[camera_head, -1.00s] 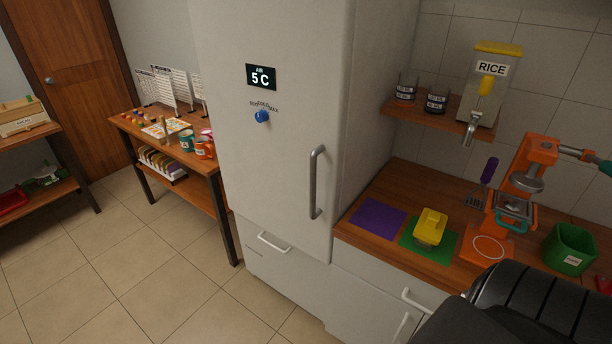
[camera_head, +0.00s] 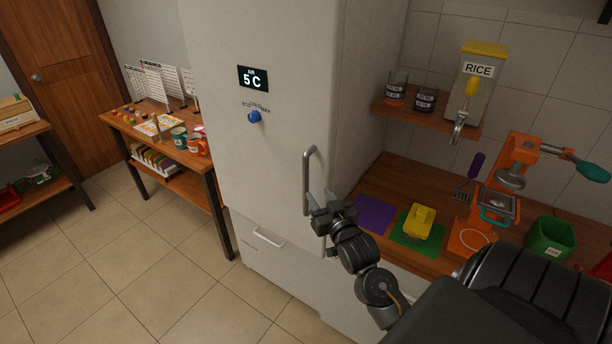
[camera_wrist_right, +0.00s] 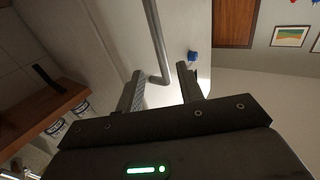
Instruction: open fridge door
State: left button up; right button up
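The fridge (camera_head: 270,170) is tall and white, and its door is shut. Its grey vertical bar handle (camera_head: 308,170) is on the right side of the door front. My right gripper (camera_head: 322,197) is at the lower part of the handle, with its fingers spread. In the right wrist view the handle (camera_wrist_right: 155,40) runs down into the gap between the two fingers (camera_wrist_right: 160,82), and space shows on both sides of it. The gripper is open, not closed on the bar. My left gripper is not in view.
A counter to the right holds a yellow-lidded container (camera_head: 419,222) on a green mat, a purple mat (camera_head: 374,214) and an orange press (camera_head: 490,200). A rice dispenser (camera_head: 473,90) stands above. A wooden table (camera_head: 190,168) is left of the fridge; the floor (camera_head: 130,260) in front is clear.

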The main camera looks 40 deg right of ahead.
aim_at(307, 178)
jog(key=p+x, duration=0.3)
jog(key=x, duration=0.6)
jog(key=shift+w, duration=0.2)
jog(key=shift+w+d, duration=0.25)
jog(key=shift+w, duration=0.35)
jog(key=shift+c, duration=0.5)
grip_shut()
